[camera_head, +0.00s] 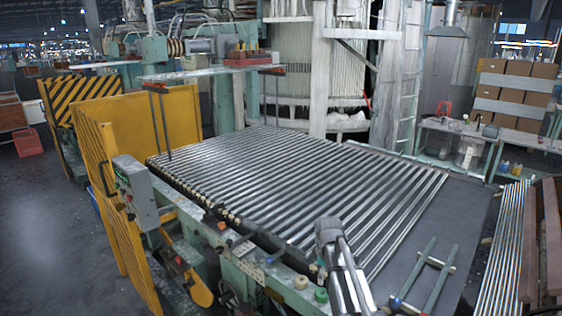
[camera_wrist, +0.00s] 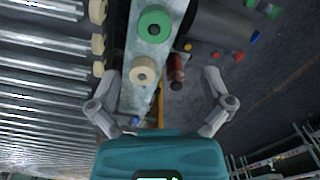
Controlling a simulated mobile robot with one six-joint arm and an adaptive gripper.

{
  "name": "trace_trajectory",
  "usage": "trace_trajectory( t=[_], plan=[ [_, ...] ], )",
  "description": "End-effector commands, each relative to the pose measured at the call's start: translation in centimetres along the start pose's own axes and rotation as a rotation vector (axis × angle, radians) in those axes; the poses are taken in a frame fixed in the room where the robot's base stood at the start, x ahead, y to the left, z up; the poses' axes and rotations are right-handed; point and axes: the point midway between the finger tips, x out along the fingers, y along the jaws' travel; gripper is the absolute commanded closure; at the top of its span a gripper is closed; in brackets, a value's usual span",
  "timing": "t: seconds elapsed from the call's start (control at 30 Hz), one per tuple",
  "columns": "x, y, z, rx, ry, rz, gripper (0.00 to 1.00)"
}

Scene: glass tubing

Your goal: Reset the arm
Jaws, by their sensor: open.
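My gripper (camera_wrist: 161,80) is open in the wrist view, with its two grey fingers spread wide and nothing between them touching either finger. Below the fingers is the pale green edge rail (camera_wrist: 133,88) of the machine, bearing a green round knob (camera_wrist: 155,24) and a cream round knob (camera_wrist: 143,71). In the head view my grey arm reaches over the near right edge of the tube bed; the fingertips cannot be made out there. Long shiny glass tubes (camera_head: 300,180) lie side by side on the bed, and they also show at the left of the wrist view (camera_wrist: 45,75).
A yellow guard panel (camera_head: 165,115) and a control box (camera_head: 135,190) stand left of the bed. A dark flat surface (camera_head: 450,215) lies to its right, with a small green frame (camera_head: 432,265). Shelves with cardboard boxes (camera_head: 518,88) stand at the back right.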

Motion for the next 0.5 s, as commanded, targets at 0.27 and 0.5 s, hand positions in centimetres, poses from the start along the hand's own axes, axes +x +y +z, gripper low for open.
trace_trajectory(
  t=[0.27,0.5],
  plan=[
    [0.0,-4.2,2.2,0.263,0.000,0.000,0.00],
    [0.1,-8.5,4.4,0.576,-0.001,0.000,0.00]
  ],
)
